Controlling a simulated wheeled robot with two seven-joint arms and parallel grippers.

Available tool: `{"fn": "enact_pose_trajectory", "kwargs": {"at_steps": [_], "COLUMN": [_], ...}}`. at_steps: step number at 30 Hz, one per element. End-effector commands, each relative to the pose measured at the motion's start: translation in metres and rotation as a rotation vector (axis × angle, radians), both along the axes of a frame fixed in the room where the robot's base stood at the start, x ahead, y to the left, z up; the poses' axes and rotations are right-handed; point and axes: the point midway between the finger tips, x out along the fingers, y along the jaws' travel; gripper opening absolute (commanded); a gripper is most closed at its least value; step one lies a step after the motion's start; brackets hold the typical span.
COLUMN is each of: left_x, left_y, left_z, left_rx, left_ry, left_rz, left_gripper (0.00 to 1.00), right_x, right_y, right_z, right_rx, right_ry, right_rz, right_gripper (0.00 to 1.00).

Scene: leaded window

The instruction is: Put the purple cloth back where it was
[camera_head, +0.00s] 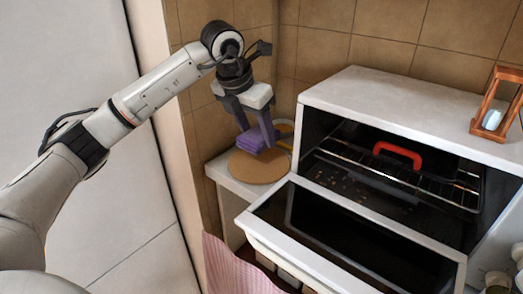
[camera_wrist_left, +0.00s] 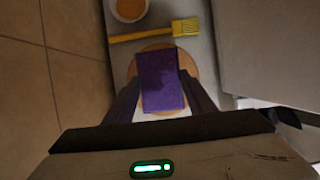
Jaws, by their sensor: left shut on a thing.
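The purple cloth (camera_head: 252,141) is a small folded block held between the fingers of my left gripper (camera_head: 258,136). The left gripper is shut on it and points down over a round tan board (camera_head: 258,167) on the narrow counter left of the oven. In the left wrist view the cloth (camera_wrist_left: 161,80) lies between the two dark fingers, with the round board (camera_wrist_left: 133,72) behind it. I cannot tell whether the cloth touches the board. My right gripper is in neither view.
The oven door (camera_head: 350,243) hangs open beside the counter. A red-handled thing (camera_head: 398,154) is on the oven rack. In the wrist view, a yellow brush (camera_wrist_left: 155,31) and a bowl (camera_wrist_left: 130,9) lie beyond the board. An hourglass (camera_head: 494,108) stands on the oven top.

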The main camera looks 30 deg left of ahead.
Motion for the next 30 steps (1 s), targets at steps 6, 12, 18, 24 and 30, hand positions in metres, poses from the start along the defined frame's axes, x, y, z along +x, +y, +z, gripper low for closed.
{"fn": "enact_pose_trajectory", "kwargs": {"at_steps": [6, 12, 18, 24, 30], "left_x": [0.000, -0.001, 0.000, 0.000, 0.000], "left_y": [0.000, 0.000, 0.000, 0.000, 0.000], "left_z": [-0.021, -0.047, -0.055, -0.058, -0.058], "left_rx": [0.001, 0.000, -0.001, 0.000, 0.000], "left_ry": [-0.001, 0.002, -0.003, -0.002, -0.002], "left_rz": [0.000, 0.001, 0.001, 0.000, 0.000], "left_gripper": [0.32, 0.32, 0.32, 0.32, 0.69], "right_x": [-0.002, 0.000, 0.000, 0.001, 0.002], "right_y": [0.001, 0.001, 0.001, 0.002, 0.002], "right_z": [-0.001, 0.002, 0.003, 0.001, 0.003], "right_rx": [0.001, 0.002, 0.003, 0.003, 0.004], "right_ry": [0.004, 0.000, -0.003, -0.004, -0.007], "right_rz": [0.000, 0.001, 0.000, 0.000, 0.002], "right_gripper": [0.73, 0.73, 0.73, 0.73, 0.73]}}
